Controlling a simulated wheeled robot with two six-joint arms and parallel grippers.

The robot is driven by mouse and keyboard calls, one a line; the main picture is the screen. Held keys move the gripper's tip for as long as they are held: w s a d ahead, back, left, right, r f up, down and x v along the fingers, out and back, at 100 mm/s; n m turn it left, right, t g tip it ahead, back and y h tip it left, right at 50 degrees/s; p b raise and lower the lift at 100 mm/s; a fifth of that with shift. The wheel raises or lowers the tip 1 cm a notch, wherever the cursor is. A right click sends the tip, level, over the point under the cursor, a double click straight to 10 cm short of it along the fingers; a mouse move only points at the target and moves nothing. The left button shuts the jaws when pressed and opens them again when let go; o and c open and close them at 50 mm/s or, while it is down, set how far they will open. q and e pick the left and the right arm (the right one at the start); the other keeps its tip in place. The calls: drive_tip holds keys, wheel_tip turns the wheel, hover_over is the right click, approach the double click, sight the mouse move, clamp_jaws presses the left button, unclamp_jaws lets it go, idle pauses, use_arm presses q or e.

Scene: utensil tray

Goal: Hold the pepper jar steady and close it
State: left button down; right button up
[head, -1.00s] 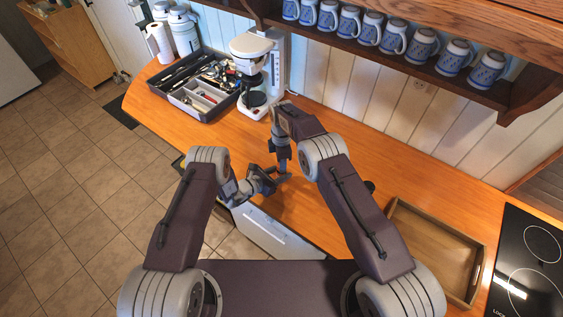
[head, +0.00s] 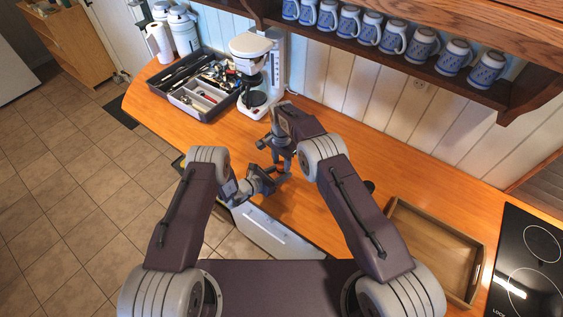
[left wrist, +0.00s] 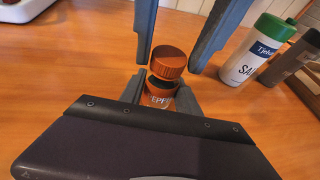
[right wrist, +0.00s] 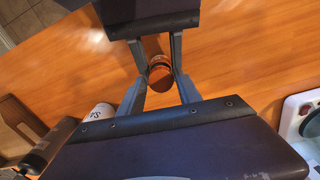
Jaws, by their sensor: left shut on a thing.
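The pepper jar (left wrist: 158,99) is small and orange-brown, with a partly hidden label, and stands upright in the left wrist view. Its orange-brown lid (left wrist: 167,62) sits on top at a slight tilt, with a dark gap beneath its edge. My left gripper (left wrist: 160,95) is shut on the jar's body. My right gripper (left wrist: 175,66) is open above, with one finger on each side of the lid and clear of it. In the right wrist view the round lid (right wrist: 160,68) shows between both grippers' fingers. In the head view my right gripper (head: 277,157) is above my left gripper (head: 270,180).
A green-capped salt shaker (left wrist: 250,55) and a dark shaker (left wrist: 292,62) stand to the right in the left wrist view. A utensil tray (head: 208,112) and coffee maker (head: 252,62) are at the back left. A wooden tray (head: 433,246) lies at right.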

drive_tip(key=shift+o, duration=1)
wheel_tip(320, 180, up, 12)
use_arm(q)
drive_tip(key=c, duration=0.8)
unclamp_jaws()
drive_tip(key=b+v, duration=0.2)
drive_tip(key=v, duration=0.7)
drive_tip(key=shift+a, duration=0.1)
use_arm(e)
wheel_tip(320, 180, down, 2)
drive_tip(key=shift+f, duration=0.1)
